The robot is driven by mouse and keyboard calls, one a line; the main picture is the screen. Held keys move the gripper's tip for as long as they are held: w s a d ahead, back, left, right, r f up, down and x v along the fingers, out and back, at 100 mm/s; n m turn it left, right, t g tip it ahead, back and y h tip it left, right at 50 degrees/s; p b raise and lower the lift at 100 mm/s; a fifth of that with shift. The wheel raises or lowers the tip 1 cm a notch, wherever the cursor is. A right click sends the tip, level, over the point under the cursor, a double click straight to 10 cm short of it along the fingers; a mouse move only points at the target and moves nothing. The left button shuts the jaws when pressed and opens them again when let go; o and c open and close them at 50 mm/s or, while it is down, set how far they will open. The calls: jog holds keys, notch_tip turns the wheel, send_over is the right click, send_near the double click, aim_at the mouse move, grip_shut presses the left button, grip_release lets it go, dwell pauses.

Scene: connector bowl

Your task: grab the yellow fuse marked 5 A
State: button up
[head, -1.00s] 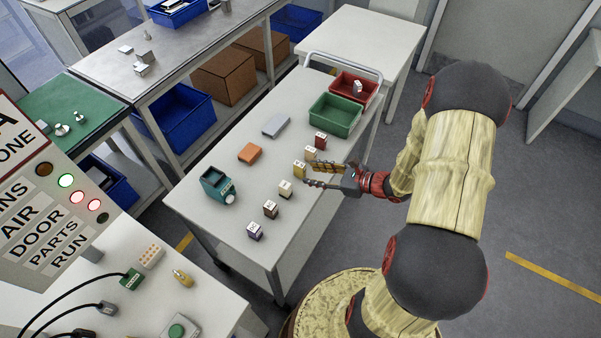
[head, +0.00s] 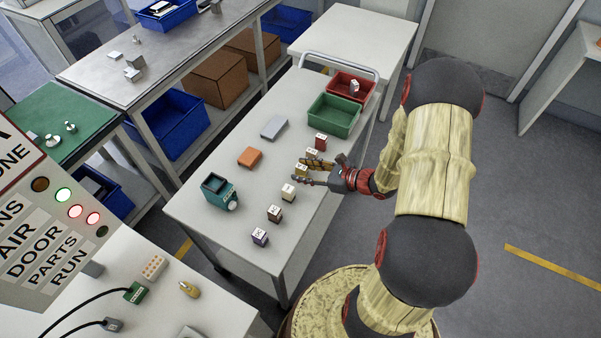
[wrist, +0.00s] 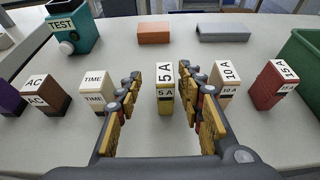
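The yellow fuse marked 5 A (wrist: 165,92) stands upright on the white cart top. In the wrist view it is in the middle, between the two open fingers of my gripper (wrist: 160,115), toward their tips. I see gaps on both sides of it, so the fingers do not look closed on it. In the head view the fuse (head: 301,168) is partly hidden by my gripper (head: 311,173), which reaches in low from the right.
A cream 10 A block (wrist: 228,82) stands close right of the fingers, with a red 15 A block (wrist: 276,86) beyond. A TIME block (wrist: 97,92) and brown AC block (wrist: 47,95) stand left. The teal tester (head: 218,190) and green bin (head: 334,115) are on the cart.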

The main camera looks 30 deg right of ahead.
jog(key=shift+w+r+b+x, duration=0.15)
jog(key=shift+b+x, duration=0.25)
jog(key=shift+x, duration=0.95)
jog(key=shift+w+r+b+x, duration=0.1)
jog(key=shift+b+x, duration=0.3)
jog(key=shift+x, duration=1)
jog(key=shift+d, duration=0.2)
jog(key=shift+c, duration=1.4)
grip_shut()
